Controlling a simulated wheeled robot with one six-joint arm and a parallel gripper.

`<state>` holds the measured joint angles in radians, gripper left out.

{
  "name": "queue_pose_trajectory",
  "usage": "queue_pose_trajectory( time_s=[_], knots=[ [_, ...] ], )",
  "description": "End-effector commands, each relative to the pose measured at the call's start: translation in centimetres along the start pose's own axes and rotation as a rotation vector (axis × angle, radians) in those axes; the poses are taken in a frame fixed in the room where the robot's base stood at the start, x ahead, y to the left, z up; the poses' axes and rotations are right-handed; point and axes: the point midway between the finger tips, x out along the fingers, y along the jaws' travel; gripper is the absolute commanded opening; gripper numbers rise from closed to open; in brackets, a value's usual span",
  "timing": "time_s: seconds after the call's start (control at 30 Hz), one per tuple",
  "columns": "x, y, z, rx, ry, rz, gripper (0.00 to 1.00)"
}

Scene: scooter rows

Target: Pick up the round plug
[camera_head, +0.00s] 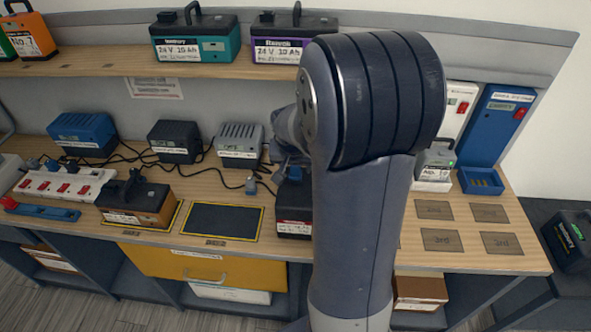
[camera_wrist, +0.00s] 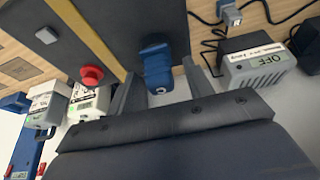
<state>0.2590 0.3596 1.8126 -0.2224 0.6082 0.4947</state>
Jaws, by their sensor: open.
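In the wrist view a blue, rounded plug-like piece (camera_wrist: 157,66) stands between the two fingers of my gripper (camera_wrist: 157,80). The gripper is open, with one finger on each side of the piece. I cannot tell whether either finger touches it. I take this piece to be the round plug; its lower end is hidden. In the head view my arm hides most of the gripper and the blue piece.
A dark battery (camera_head: 294,222) stands partly behind my arm. A red knob (camera_wrist: 90,76) is beside the fingers. A grey charger (camera_head: 239,143), a black charger (camera_head: 175,141) and loose cables are behind. A yellow-edged dark pad (camera_head: 223,220) is empty.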

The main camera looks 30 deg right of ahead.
Motion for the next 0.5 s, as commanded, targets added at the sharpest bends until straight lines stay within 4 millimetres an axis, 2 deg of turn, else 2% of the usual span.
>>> queue_pose_trajectory(
  time_s=[0.07,0.5],
  knots=[
    [-0.01,0.00,0.00,0.000,0.000,0.000,0.49],
    [-0.03,-0.01,-0.01,0.000,0.000,0.000,0.14]
  ],
)
